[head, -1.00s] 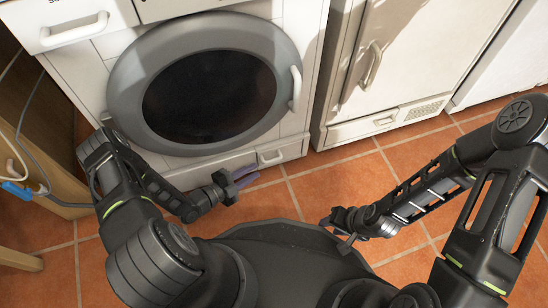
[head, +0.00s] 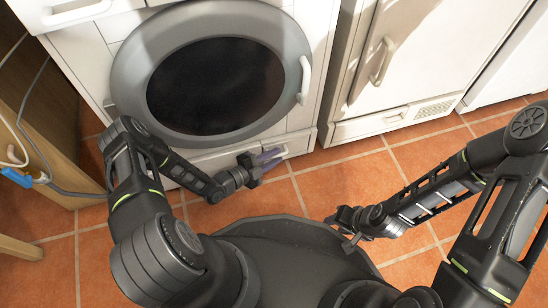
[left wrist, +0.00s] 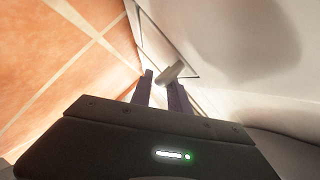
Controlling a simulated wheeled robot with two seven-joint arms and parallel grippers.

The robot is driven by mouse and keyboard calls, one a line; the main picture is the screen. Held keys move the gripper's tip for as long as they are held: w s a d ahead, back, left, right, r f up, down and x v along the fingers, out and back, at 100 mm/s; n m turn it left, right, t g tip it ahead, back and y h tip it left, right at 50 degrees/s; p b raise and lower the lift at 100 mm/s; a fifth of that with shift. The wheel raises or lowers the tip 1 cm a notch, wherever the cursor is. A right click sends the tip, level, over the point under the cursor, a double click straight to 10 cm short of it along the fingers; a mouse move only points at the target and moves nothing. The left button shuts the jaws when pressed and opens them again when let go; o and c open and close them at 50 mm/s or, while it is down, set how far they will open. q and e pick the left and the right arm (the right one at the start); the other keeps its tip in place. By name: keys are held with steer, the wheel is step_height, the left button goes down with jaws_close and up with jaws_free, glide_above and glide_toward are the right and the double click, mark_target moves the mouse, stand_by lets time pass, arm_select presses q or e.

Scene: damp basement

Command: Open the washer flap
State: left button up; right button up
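The white washer (head: 112,32) stands ahead, with a grey-rimmed round door (head: 136,70) that is closed. Below the door, a low white flap (head: 214,160) sits flush in the front panel and looks shut. Its small handle (left wrist: 171,73) shows in the left wrist view just ahead of my left fingertips. My left gripper (head: 271,158) is at the flap's right end, partly covering the handle in the head view. Its two purple fingers (left wrist: 161,84) are apart with nothing held between them. My right gripper (head: 338,229) hangs over the floor near my base; its fingers are unclear.
The round door's handle (head: 305,80) is above and right of my left gripper. A white cabinet (head: 425,60) stands to the right. A wooden piece of furniture (head: 40,130) with cables is at the left. Tiled floor (head: 345,180) is clear in front.

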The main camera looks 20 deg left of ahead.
arm_select(q)
steer(key=c, duration=0.5)
jaws_close()
steer(key=shift+s, duration=0.1)
stand_by(0.8)
